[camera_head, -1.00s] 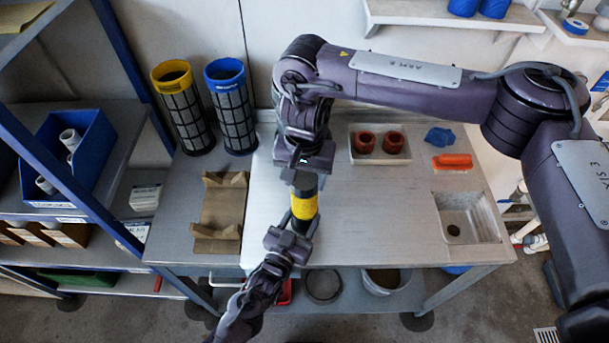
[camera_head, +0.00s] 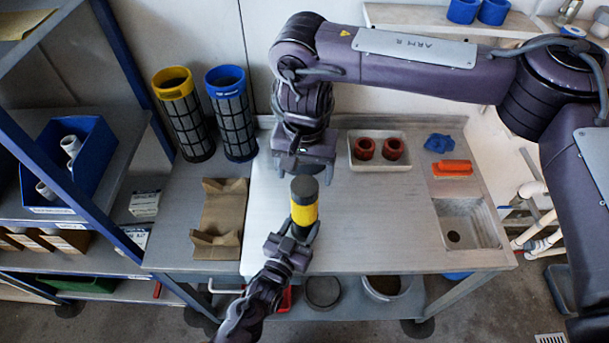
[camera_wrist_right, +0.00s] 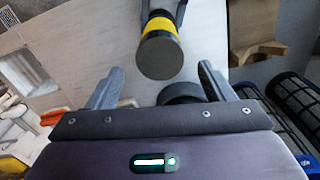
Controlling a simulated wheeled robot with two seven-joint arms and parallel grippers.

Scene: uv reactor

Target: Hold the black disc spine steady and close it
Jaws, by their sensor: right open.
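An upright cylinder (camera_head: 304,212) has a yellow band and a flat dark-grey top. My left gripper (camera_head: 293,243) is closed around its lower part and holds it over the bench's front part. The right wrist view shows the same cylinder (camera_wrist_right: 160,52) tilted, with a left finger beside it. My right gripper (camera_head: 298,170) is open, just behind and above the top, apart from it.
The metal bench (camera_head: 375,225) is clear right of the cylinder. A tray (camera_head: 379,165) with two red rings, a blue item (camera_head: 438,142), an orange item (camera_head: 452,168) and a sink (camera_head: 468,220) lie right. A cardboard holder (camera_head: 220,215) and two mesh cylinders (camera_head: 232,115) are left.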

